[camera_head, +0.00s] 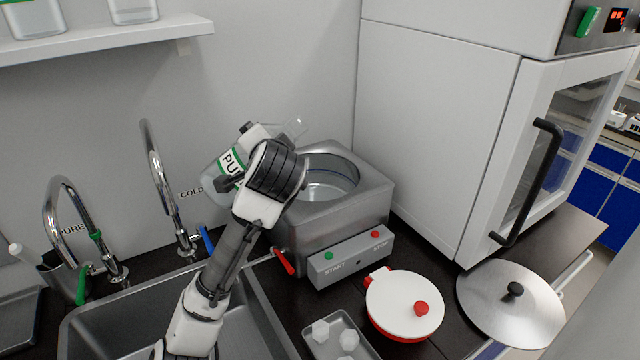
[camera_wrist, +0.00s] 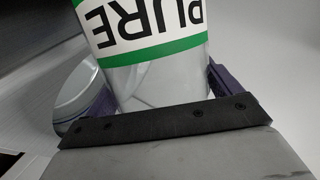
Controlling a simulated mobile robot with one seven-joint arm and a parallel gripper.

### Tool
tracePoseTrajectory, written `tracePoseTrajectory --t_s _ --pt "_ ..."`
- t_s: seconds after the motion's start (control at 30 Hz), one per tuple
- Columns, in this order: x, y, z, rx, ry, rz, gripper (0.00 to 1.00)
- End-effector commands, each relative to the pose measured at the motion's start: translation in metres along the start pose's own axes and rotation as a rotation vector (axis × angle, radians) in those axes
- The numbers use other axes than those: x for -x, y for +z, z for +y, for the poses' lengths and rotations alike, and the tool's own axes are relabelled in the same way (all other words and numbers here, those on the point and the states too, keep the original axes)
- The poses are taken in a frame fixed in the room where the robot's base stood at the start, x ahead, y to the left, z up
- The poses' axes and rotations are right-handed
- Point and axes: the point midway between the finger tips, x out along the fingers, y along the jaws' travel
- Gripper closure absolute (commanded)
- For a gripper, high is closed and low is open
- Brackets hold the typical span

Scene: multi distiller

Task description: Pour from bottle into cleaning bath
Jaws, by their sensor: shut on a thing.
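The bottle (camera_head: 213,176) is clear, with a white and green label reading "PURE". It is tilted, with its clear upper end (camera_head: 296,127) towards the bath's opening. My gripper (camera_head: 237,180) is shut on the bottle; the arm hides much of it. In the wrist view the bottle (camera_wrist: 150,75) fills the space between the dark fingers, its label upside down. The cleaning bath (camera_head: 340,222) is a grey metal box with a round open basin and a START/STOP panel (camera_head: 350,258). Liquid seems to show in the basin. I cannot tell whether anything is flowing from the bottle.
A sink (camera_head: 85,318) with two curved taps (camera_head: 152,165) lies to the left. A red pot with a white lid (camera_head: 403,305), a round metal lid (camera_head: 511,304) and a small tray (camera_head: 318,350) stand in front. A white cabinet (camera_head: 440,125) closes off the right; a wall is behind.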

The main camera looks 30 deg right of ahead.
Motion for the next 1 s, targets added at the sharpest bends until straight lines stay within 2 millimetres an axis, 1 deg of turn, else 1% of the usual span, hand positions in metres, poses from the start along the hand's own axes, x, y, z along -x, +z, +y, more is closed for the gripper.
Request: tracePoseTrajectory --t_s 0.17,1.0 --pt "0.0004 0.0008 -0.0012 -0.019 -0.011 -0.002 0.75" --pt "-0.0033 0.0086 0.0055 -0.106 -0.029 -0.029 0.75"
